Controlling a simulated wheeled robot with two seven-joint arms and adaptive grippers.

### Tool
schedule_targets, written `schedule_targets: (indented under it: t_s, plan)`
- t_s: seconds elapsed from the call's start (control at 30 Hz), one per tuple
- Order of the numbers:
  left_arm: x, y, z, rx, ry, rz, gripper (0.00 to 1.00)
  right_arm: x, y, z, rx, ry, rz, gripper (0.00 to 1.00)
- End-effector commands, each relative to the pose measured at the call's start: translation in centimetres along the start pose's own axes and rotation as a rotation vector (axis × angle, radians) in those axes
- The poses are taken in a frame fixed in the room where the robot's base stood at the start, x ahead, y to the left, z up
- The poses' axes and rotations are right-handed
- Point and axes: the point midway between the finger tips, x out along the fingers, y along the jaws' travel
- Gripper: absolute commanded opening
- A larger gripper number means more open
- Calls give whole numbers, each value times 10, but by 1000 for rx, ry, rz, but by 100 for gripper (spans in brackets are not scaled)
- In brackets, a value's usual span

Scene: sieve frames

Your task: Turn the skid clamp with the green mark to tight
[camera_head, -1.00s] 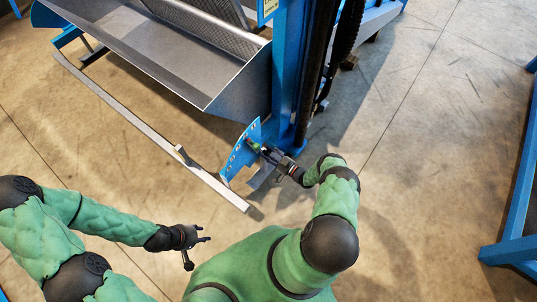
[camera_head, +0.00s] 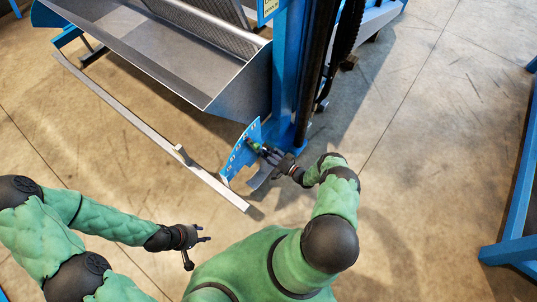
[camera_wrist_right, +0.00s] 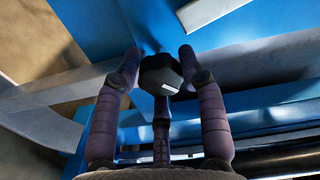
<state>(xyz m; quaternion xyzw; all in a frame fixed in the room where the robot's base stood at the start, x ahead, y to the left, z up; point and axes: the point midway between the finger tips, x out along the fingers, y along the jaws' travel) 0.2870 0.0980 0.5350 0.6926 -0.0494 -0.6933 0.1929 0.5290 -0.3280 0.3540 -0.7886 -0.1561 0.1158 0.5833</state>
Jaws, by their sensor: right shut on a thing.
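The skid clamp's black faceted knob (camera_wrist_right: 161,76) shows in the right wrist view, with a small white line on its face. My right gripper (camera_wrist_right: 160,62) is shut on this knob, one finger on each side. In the head view my right gripper (camera_head: 262,149) is at the blue curved plate (camera_head: 240,155) with holes, beside the blue post. A small bit of green shows by its fingertips; the gripper hides most of the clamp there. My left gripper (camera_head: 204,236) is open and empty, over the floor and away from the clamp.
A grey metal trough (camera_head: 185,60) stands behind. A long pale bar (camera_head: 130,127) runs low in front of it and ends near the plate. A blue post (camera_head: 288,80) rises behind the clamp. A blue frame (camera_head: 515,250) stands at the far right. The floor between is clear.

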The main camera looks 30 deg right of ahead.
Motion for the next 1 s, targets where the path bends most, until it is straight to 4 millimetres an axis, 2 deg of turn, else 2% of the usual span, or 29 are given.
schedule_targets:
  t_s: [0.03,0.6,1.0]
  plan:
    - [0,0,0,0,0,0,40,0,1,5,51,-5,2,8]
    - [0,0,0,0,0,0,40,0,-1,6,563,-6,2,8]
    - [0,0,0,0,0,0,40,0,-1,6,758,-7,1,8]
